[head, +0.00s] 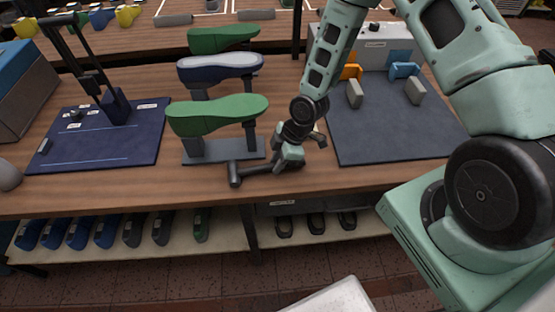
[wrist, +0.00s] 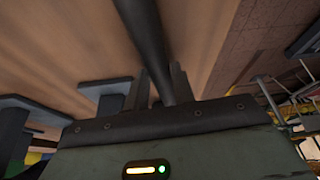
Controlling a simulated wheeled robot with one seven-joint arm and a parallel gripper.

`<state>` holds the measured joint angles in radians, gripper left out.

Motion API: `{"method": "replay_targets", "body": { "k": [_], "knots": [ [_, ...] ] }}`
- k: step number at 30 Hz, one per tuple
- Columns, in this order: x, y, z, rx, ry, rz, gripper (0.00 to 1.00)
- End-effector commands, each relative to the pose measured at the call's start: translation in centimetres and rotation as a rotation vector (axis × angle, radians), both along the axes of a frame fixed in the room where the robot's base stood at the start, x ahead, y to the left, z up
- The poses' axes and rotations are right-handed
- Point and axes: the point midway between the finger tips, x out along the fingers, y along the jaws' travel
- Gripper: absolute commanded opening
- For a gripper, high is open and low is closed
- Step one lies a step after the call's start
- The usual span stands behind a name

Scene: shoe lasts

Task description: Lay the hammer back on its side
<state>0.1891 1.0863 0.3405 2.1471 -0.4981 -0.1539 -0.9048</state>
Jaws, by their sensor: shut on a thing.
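The hammer (head: 235,174) is dark, with its head at the left and its handle running right into my gripper (head: 280,166). It is at the front of the wooden bench (head: 340,178), in front of the shoe-last stand. In the wrist view the dark handle (wrist: 145,35) passes between the two fingers of my gripper (wrist: 162,85), which is shut on it. The head of the hammer is not clear in the wrist view. I cannot tell whether the hammer touches the bench or is a little above it.
A grey stand (head: 222,150) with green and blue lasts stands just behind the hammer. A dark blue mat (head: 60,152) lies at the left, a dark grey mat (head: 390,135) at the right. The bench's front edge is close below the hammer.

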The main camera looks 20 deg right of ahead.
Motion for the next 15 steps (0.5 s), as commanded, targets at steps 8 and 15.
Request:
{"method": "replay_targets", "body": {
  "k": [8, 15],
  "knots": [
    [0.03, 0.02, -0.04, 0.001, -0.001, 0.0, 0.0],
    [0.01, 0.01, -0.05, 0.0, 0.0, 0.0, 0.51]
  ]
}}
